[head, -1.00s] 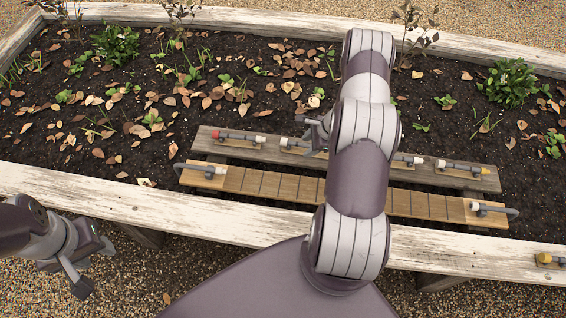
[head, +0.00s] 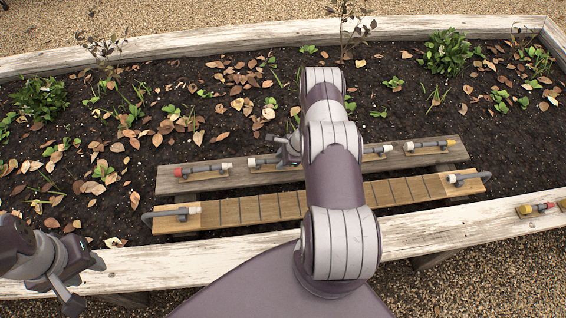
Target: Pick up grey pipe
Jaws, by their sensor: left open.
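Several short grey pipes with coloured ends lie along the grey back plank in the raised bed. One has a red end (head: 200,170), one a white end (head: 262,162) and one a yellow end (head: 430,146). Bent grey pipes sit at the left end (head: 170,213) and right end (head: 468,178) of the lighter front plank. I cannot tell which is the task's pipe. My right gripper (head: 283,152) is over the back plank near the white-ended pipe, partly hidden by my arm; its jaw state is unclear. My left gripper (head: 86,283) is open and empty by the bed's front edge.
The front plank (head: 290,206) has dark cross lines. A white weathered timber rim (head: 440,230) borders the soil, with leaves and plants behind the planks. More fittings (head: 538,208) sit on the rim at right. Gravel lies outside.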

